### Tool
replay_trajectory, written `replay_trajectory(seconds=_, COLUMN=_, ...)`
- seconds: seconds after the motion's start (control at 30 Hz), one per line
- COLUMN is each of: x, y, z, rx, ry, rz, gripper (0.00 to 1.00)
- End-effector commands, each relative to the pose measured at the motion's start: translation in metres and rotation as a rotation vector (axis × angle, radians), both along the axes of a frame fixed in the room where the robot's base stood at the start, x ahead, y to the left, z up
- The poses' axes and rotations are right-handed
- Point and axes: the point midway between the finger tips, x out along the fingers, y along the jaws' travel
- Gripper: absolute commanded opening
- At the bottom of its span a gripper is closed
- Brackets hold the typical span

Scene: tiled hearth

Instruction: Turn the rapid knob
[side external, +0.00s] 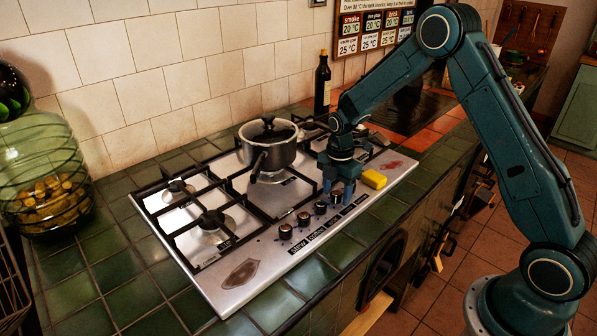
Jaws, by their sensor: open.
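A row of several dark round knobs runs along the front right edge of the steel gas hob (185,262). The nearest knob (285,231), a second (303,218) and a third (320,207) stand clear of the gripper. Another knob (336,197) sits at the gripper's fingertips. Black labels lie beside the knobs, but they are too small to read surely, so I cannot tell which one is rapid. My gripper (338,189) points down at the far end of the row, fingers apart. Whether it touches a knob, or hides another one, I cannot tell.
A lidded steel pot (268,157) stands on the grates left of my gripper. A yellow sponge (374,179) lies close on its right. A dark bottle (322,82) stands by the wall, and a green glass jar (40,170) at far left. The front tiles are clear.

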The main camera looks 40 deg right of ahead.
Motion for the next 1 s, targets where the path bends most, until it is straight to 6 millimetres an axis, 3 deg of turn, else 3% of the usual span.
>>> replay_trajectory(seconds=0.17, x=0.0000, y=0.0000, z=0.0001, rx=0.000, ry=0.000, rz=0.000, gripper=0.52)
replay_trajectory(seconds=0.4, x=0.0001, y=0.0000, z=0.0003, rx=0.000, ry=0.000, rz=0.000, gripper=0.07)
replay_trajectory(seconds=1.0, x=0.0000, y=-0.0001, z=0.0009, rx=0.000, ry=-0.001, rz=-0.142, gripper=0.07)
